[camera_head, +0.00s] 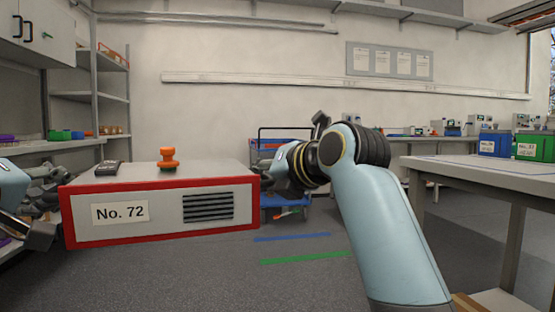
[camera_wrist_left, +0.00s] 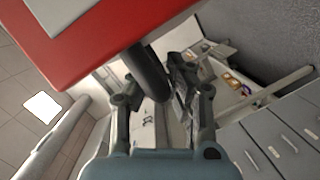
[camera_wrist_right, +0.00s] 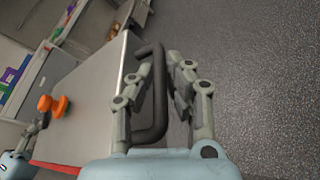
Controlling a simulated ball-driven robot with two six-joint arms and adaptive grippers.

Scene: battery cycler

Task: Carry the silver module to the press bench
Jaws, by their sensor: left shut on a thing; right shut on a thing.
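The silver module (camera_head: 160,212) is a box with a silver front, a red frame and a "No. 72" label. It hangs level above the floor in front of me, between my two grippers. My left gripper (camera_head: 38,205) is at its left side, shut on a dark handle (camera_wrist_left: 148,72) in the left wrist view. My right gripper (camera_head: 266,178) is at its right side, shut on the other dark handle (camera_wrist_right: 158,110) in the right wrist view. An orange knob-shaped thing (camera_head: 168,158) and a small black device (camera_head: 106,167) are on top of the module.
A pale table (camera_head: 480,172) on the right carries a blue box (camera_head: 494,143) and a green box (camera_head: 534,147). A blue cart (camera_head: 284,200) stands beyond the module. Blue and green strips (camera_head: 305,257) mark the open grey floor. Shelves (camera_head: 100,97) line the left.

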